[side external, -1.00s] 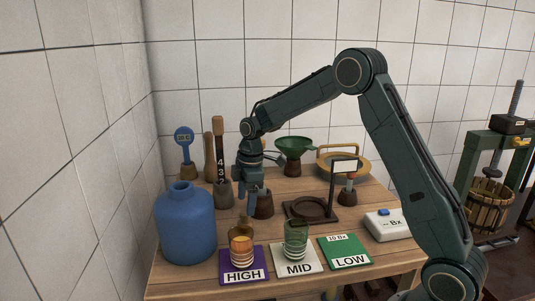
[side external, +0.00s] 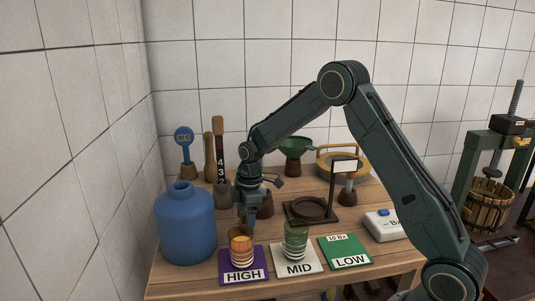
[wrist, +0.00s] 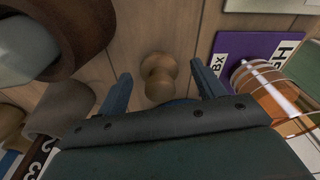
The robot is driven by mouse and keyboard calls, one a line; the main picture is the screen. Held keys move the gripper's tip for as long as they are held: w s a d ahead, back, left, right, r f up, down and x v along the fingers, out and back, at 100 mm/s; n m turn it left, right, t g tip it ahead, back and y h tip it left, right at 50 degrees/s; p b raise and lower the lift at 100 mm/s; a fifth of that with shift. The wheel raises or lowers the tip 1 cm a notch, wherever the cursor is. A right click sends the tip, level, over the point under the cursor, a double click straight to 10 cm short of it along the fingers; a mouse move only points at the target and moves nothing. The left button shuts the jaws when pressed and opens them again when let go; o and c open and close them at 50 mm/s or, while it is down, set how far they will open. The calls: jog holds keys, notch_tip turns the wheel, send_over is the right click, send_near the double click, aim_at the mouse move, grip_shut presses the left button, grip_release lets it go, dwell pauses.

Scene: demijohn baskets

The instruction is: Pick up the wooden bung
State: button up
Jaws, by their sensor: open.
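The wooden bung (wrist: 158,76) is a small, light brown turned piece with a round knob. In the wrist view it lies on the table planks between my gripper's two blue fingers. My gripper (side external: 246,217) is open, pointing down just behind the amber glass; in the wrist view its fingers (wrist: 160,78) are apart, with a gap on each side of the bung. I cannot make out the bung in the side view, where the gripper and the glass cover that spot.
The amber glass (side external: 241,246) stands on the purple HIGH card (side external: 243,277), close to the gripper. The blue demijohn (side external: 185,228) stands to the left. A dark brown holder (side external: 266,204) is just behind the gripper. The green glass (side external: 295,241) is to the right.

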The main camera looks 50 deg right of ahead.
aim_at(241, 213)
jog(key=shift+c, duration=0.5)
jog(key=c, duration=1)
jog(key=shift+o, duration=0.2)
jog(key=shift+r, duration=0.1)
notch_tip(241, 213, up, 20)
jog(key=shift+w, duration=0.1)
dwell(0.5)
jog(key=w+a+r+m, duration=0.3)
jog(key=a+m, duration=0.1)
jog(key=a, duration=0.3)
jog(key=w+a+r+m+h, duration=0.1)
jog(key=w+a+r+m, duration=0.2)
jog(key=a, duration=0.4)
jog(key=shift+w+m+t, duration=0.3)
jog(key=shift+w+m, duration=0.5)
jog(key=shift+m, duration=0.3)
